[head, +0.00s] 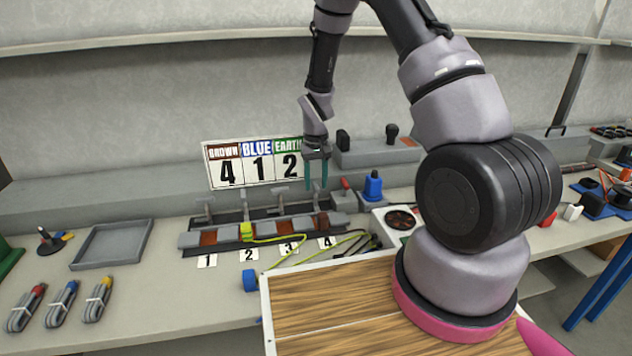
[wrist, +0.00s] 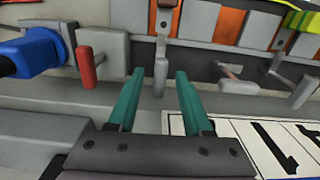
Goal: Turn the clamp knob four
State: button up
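The clamp row (head: 220,240) sits at the back of the bench, with cards numbered 1 to 4 along its front. Card 4 (head: 326,241) marks the right end. My gripper (head: 316,188) points down behind that end, its two green fingers apart and empty. In the wrist view, my open gripper (wrist: 160,74) has a grey upright clamp knob (wrist: 160,78) between and just beyond its fingertips; it appears to be clamp four's. No contact shows. In the head view my fingers largely hide this knob. Two more grey knobs (wrist: 229,78) (wrist: 301,91) stand to the right in the wrist view.
A red-handled lever (wrist: 91,68) and a blue connector (wrist: 30,54) are left of my fingers in the wrist view. The sign reading brown 4, blue 1, earth 2 (head: 252,165) stands behind the row. A yellow-green cable (head: 300,238) is plugged in by card 2.

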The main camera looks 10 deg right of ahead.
notch_tip(320, 180, up, 11)
dwell(0.6)
jog(key=s+d+r+m+t, duration=0.1)
jog(key=s+r, duration=0.2)
jog(key=r, duration=0.3)
jog(key=s+d+r+t+y, duration=0.1)
jog(key=s+r, duration=0.1)
jog(key=r, duration=0.5)
jog(key=s+d+r+m+t, duration=0.1)
jog(key=s+d+r, duration=0.15)
jog(key=r, duration=0.35)
jog(key=s+r+m+t, duration=0.1)
jog(key=s+r+t, duration=0.1)
jog(key=s+r, duration=0.3)
jog(key=s+d+r+m+t+y, duration=0.1)
jog(key=s+r, duration=0.4)
jog(key=s, duration=0.7)
jog(key=shift+s+d+r+t, duration=0.2)
jog(key=shift+s+r+t, duration=0.2)
jog(key=shift+t, duration=0.2)
